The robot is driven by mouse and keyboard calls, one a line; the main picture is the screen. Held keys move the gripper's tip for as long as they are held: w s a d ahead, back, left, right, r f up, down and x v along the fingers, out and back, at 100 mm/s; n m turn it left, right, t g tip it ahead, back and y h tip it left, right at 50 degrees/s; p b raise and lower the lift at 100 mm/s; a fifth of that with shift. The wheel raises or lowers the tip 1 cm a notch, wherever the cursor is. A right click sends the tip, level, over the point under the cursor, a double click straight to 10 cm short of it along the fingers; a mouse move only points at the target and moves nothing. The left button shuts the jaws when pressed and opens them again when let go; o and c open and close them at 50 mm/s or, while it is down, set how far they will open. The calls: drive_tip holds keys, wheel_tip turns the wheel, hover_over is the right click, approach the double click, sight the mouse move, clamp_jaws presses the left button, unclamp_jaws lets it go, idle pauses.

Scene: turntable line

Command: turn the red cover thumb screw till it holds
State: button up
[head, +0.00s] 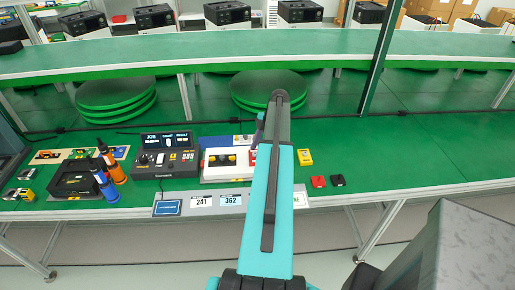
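A white fixture (225,173) with dark and yellow parts on top stands on the green bench, just left of my arm. A small red part (253,155) shows at its right end, partly hidden behind my arm; it is too small to tell whether it is the red cover thumb screw. My arm rises from the bottom middle and covers the bench right of the fixture. My gripper cannot be made out; the arm hides that area.
A dark control box with a JOB display (166,152) stands left of the fixture. Blue (107,187) and orange (117,174) drivers stand further left. A yellow item (305,157), a red block (318,181) and a black block (337,180) lie right. A grey label strip (181,206) runs along the front.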

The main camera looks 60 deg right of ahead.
drive_tip(key=shift+a+f, duration=0.1)
drive_tip(key=shift+f, duration=0.1)
clamp_jaws()
drive_tip(key=shift+f+m+b, duration=0.1)
drive_tip(key=shift+m+b, duration=0.2)
drive_tip(key=shift+b, duration=0.05)
